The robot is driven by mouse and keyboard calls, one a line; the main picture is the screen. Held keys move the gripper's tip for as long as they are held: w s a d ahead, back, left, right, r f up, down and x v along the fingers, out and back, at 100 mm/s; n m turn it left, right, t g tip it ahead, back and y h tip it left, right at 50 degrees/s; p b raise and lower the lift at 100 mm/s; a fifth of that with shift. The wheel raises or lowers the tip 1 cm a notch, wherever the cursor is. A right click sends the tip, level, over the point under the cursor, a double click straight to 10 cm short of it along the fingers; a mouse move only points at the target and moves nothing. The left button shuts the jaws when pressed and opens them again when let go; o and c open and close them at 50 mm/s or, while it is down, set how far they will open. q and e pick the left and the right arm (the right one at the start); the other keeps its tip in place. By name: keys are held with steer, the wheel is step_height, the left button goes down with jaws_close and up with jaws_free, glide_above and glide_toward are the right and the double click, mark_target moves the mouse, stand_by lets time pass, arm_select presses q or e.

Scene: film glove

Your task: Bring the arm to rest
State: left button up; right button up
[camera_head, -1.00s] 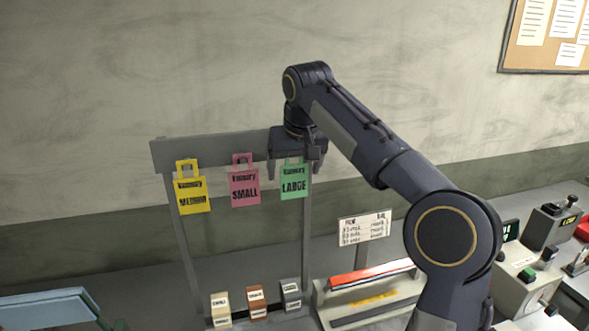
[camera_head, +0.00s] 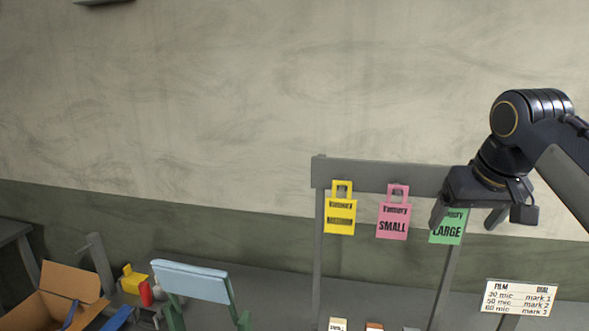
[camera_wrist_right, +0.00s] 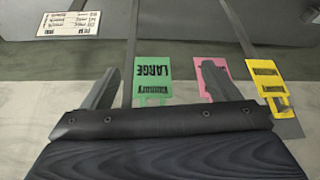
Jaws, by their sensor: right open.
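My right gripper (camera_head: 468,218) is open and empty in the head view, fingers pointing down in front of the green LARGE tag (camera_head: 446,232), covering part of it. In the right wrist view its two fingers (camera_wrist_right: 157,88) stand apart, with the green tag (camera_wrist_right: 152,76) between them in the picture. The pink SMALL tag (camera_head: 393,222) and the yellow tag (camera_head: 340,216) hang to the left on the same grey rack (camera_head: 385,178). I cannot tell how far the gripper is from the tags. My left gripper is out of view.
A sign headed FILM and DIAL (camera_head: 519,297) stands at the lower right. An open cardboard box (camera_head: 70,283), a yellow item (camera_head: 133,280) and a light-blue-topped stand (camera_head: 192,281) are at the lower left. The wall above the rack is clear.

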steer(key=s+a+f+y+b, duration=0.1)
steer(key=s+a+f, duration=0.2)
steer(key=s+f, duration=0.4)
steer(key=s+a+f+y+b, duration=0.1)
steer(key=s+a+f, duration=0.2)
steer(key=s+f, duration=0.5)
steer(key=s+a+f+y+b, duration=0.1)
steer(key=s+a+f+y, duration=0.1)
steer(key=s+f, duration=0.5)
step_height(320, 180, down, 6)
steer(key=shift+s+a+f+m+t, duration=0.3)
steer(key=shift+s+a+m, duration=0.1)
steer(key=shift+a, duration=0.35)
